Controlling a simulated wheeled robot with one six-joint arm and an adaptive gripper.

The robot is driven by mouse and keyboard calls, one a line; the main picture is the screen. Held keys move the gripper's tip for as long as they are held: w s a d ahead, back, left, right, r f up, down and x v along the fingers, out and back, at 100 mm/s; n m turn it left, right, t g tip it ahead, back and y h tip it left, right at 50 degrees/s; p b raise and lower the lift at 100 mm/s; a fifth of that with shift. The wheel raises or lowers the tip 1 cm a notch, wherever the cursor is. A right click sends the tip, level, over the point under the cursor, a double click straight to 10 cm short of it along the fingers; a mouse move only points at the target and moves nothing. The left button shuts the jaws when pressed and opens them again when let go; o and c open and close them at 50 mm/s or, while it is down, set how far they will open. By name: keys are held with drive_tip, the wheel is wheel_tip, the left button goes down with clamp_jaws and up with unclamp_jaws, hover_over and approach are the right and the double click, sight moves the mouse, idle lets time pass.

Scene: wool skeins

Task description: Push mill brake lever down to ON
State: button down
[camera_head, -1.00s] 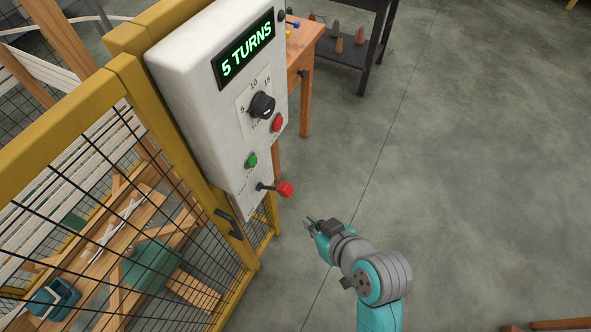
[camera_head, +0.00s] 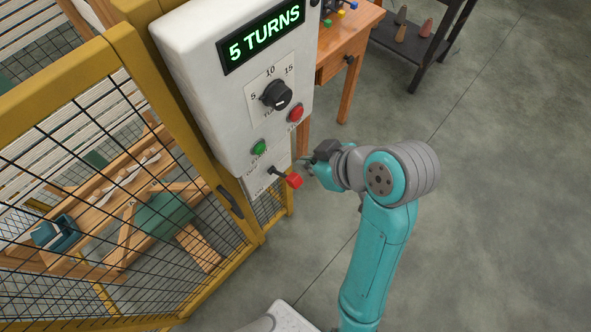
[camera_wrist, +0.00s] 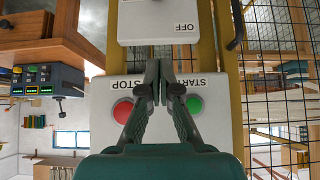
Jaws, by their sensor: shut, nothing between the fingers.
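The mill brake lever is a dark rod with a red knob (camera_head: 294,180), sticking out from the small plate (camera_head: 262,190) under the white control box (camera_head: 225,110). In the head view its ON and OFF marks are too small to read. My gripper (camera_head: 307,165) is shut and empty, close to the knob, above and right of it in the picture; I cannot tell if they touch. In the wrist view my closed fingers (camera_wrist: 158,66) point at the panel, and an OFF label (camera_wrist: 183,27) shows upside down beyond them. The lever is not clearly visible there.
A green button (camera_head: 258,148), a red button (camera_head: 295,112) and a black dial (camera_head: 276,95) sit above the lever. A yellow mesh fence (camera_head: 120,110) stands left. A wooden table (camera_head: 345,50) and dark shelf (camera_head: 415,60) stand behind. The floor at right is clear.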

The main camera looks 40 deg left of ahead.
hover_over(293, 179)
drive_tip(key=a, duration=0.2)
drive_tip(key=f, duration=0.7)
drive_tip(key=shift+a+f, duration=0.2)
drive_tip(key=shift+f, duration=0.2)
drive_tip(key=shift+d+f, duration=0.8)
drive_tip(key=shift+f, duration=0.15)
drive_tip(key=shift+d+f, duration=0.4)
drive_tip(key=shift+f, duration=0.2)
